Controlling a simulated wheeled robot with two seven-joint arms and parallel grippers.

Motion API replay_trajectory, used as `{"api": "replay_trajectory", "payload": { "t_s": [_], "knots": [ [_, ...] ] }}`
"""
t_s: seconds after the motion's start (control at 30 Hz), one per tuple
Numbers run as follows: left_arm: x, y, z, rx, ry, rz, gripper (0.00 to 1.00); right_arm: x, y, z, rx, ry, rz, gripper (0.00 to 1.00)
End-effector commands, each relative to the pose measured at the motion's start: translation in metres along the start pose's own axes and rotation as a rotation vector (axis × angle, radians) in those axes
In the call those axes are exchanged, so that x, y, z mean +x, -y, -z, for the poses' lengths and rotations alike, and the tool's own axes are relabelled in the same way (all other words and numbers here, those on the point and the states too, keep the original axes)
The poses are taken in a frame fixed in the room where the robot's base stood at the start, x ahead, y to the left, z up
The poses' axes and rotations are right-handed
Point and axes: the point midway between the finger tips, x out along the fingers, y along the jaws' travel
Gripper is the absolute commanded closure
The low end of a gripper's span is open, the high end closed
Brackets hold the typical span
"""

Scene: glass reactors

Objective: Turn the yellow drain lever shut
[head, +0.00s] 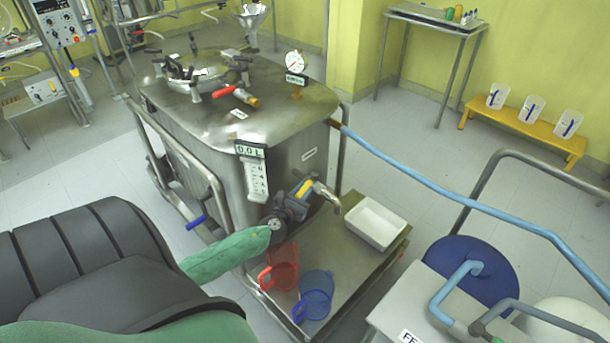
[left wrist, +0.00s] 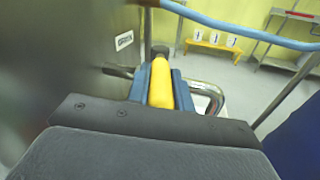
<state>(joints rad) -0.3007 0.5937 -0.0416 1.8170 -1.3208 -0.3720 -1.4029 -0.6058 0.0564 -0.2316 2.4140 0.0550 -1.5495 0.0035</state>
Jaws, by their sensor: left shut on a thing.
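The yellow drain lever (head: 303,188) is at the low front of the steel reactor tank (head: 295,150), beside the curved drain spout (head: 328,197). My left gripper (head: 298,197) is at the lever, its arm reaching in from the left. In the left wrist view the yellow lever (left wrist: 161,82) lies between the two blue fingers of my left gripper (left wrist: 160,90), which is shut on it. The valve body is mostly hidden by the gripper. My right gripper is not in view.
A red jug (head: 279,268), a blue jug (head: 314,294) and a white tray (head: 375,222) stand on the platform below the spout. A blue hose (head: 430,179) runs from the tank to the right. A blue drum lid (head: 470,272) is at the right.

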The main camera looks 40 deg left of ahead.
Motion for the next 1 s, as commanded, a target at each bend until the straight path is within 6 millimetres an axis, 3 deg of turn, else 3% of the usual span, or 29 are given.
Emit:
{"api": "replay_trajectory", "payload": {
  "t_s": [0.47,0.5,0.6,1.0],
  "knots": [
    [0.0012,-0.0017,-0.0023,0.000,0.005,0.013,1.00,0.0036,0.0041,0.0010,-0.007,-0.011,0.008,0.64],
    [0.0012,-0.0017,-0.0023,0.000,0.005,0.013,0.76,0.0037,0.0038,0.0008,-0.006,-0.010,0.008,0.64],
    [0.0010,-0.0017,-0.0019,0.000,0.004,0.013,0.56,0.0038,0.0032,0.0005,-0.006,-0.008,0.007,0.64],
    [-0.0044,-0.0013,0.0007,0.000,0.002,0.013,0.56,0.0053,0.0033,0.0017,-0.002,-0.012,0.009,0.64]
  ]
}}
